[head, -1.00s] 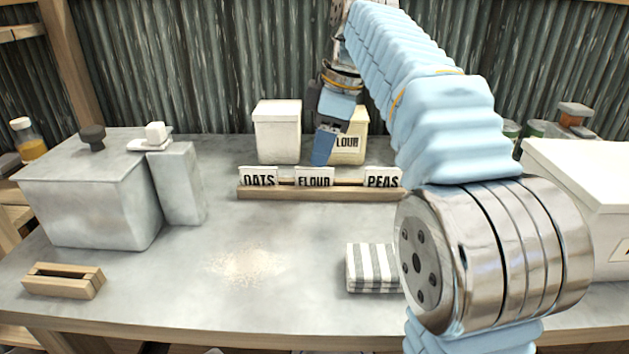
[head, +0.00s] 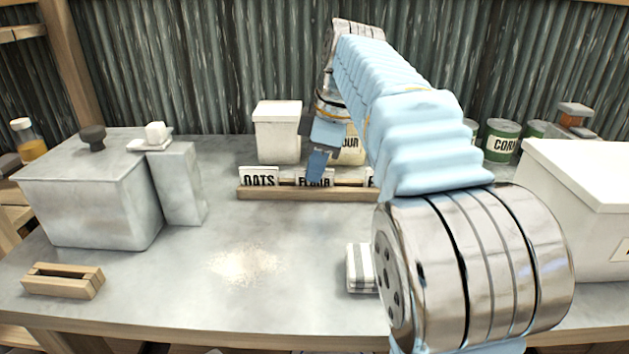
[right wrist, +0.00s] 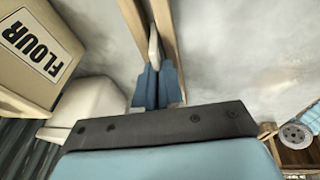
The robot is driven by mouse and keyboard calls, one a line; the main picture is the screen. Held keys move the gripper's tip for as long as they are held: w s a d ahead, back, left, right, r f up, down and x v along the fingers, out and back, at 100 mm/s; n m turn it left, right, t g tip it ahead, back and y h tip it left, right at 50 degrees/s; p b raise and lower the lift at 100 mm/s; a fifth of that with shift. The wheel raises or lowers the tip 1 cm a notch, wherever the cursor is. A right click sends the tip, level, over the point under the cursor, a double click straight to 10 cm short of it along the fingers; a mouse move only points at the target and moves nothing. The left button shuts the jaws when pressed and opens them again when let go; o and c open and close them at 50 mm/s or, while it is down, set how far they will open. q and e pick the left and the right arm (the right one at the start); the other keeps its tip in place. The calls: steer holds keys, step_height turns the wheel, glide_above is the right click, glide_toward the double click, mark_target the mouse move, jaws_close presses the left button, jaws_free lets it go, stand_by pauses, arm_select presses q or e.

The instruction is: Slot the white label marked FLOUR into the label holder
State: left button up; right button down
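The white FLOUR label (head: 302,181) stands upright in the middle of a long wooden rack (head: 290,194), between the OATS label (head: 259,177) and the partly hidden PEAS label (head: 370,177). My right gripper (head: 317,172) is down at its top edge, covering part of it. In the right wrist view the blue fingers (right wrist: 157,80) lie close together, with the label's white edge (right wrist: 153,45) between their tips and a wooden rail on each side. A small slotted wooden block, the label holder (head: 60,288), sits empty at the front left. My left gripper is out of view.
A grey box (head: 90,210) and narrower block (head: 178,185) stand at left. A white canister (head: 277,135) and a FLOUR container (right wrist: 40,45) stand behind the rack. A striped cloth (head: 358,268) lies near my right arm. The front middle counter is clear, with spilled powder.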

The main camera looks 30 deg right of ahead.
steer(key=shift+r, duration=0.15)
steer(key=shift+w+r, duration=0.1)
steer(key=shift+r, duration=0.15)
step_height(320, 180, up, 2)
steer(key=shift+d+r, duration=0.1)
steer(key=shift+r, duration=0.1)
steer(key=s+a+r+b, duration=0.2)
steer(key=s+a+r, duration=0.5)
steer(key=s+r, duration=0.3)
steer(key=shift+s+a, duration=0.25)
steer(key=shift+s, duration=0.75)
steer(key=shift+a+f, duration=0.1)
steer(key=shift+f, duration=0.05)
